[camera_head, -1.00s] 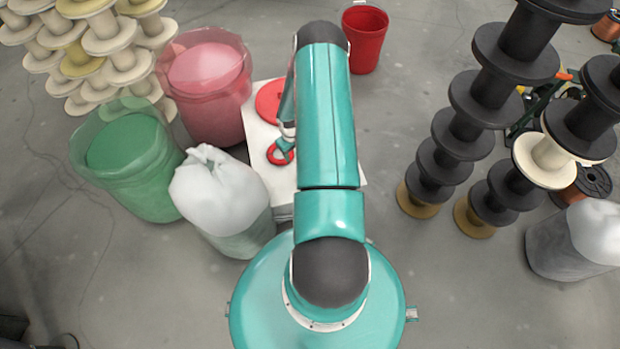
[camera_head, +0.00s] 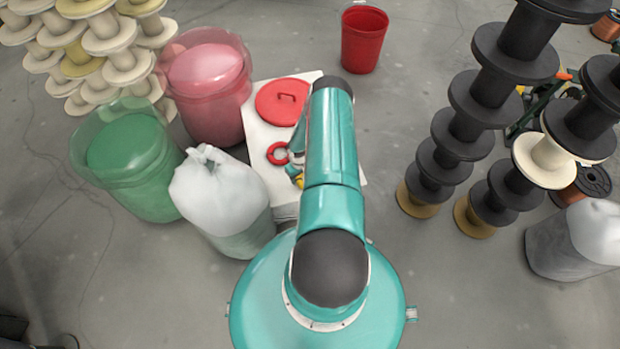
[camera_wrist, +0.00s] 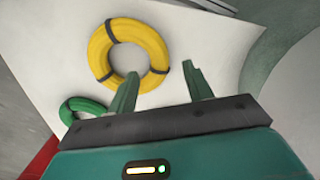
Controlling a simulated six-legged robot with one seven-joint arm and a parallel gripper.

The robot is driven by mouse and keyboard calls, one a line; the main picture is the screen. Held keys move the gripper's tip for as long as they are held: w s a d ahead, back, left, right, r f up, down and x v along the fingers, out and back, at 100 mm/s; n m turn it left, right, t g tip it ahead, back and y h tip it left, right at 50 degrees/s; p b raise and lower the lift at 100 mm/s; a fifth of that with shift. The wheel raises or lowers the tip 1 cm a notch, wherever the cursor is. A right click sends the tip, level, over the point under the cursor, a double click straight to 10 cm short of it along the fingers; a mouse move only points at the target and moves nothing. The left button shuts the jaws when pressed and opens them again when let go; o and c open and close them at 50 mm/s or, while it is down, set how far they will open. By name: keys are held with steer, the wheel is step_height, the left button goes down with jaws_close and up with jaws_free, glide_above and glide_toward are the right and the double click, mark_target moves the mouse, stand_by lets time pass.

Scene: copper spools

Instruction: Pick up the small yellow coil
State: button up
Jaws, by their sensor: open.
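The small yellow coil (camera_wrist: 158,40) is a ring with dark bands, lying flat on the white surface (camera_wrist: 215,40) in the wrist view. In the head view only a sliver of the yellow coil (camera_head: 299,182) shows at the left edge of my arm, which hides the rest. My gripper (camera_wrist: 162,78) is open and empty. I cannot tell the height gap. My gripper is mostly hidden behind my arm in the head view.
A green coil (camera_wrist: 75,108) lies left of my gripper. A red coil (camera_head: 277,153) and red lid (camera_head: 283,102) share the white surface. Green (camera_head: 128,165) and pink bins (camera_head: 208,85) and a white bag (camera_head: 222,195) stand left. Black spools (camera_head: 450,160) are stacked right.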

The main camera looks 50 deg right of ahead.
mark_target(301, 182)
steer(key=shift+s+f, duration=0.2)
steer(key=shift+f, duration=2.1)
jaws_close()
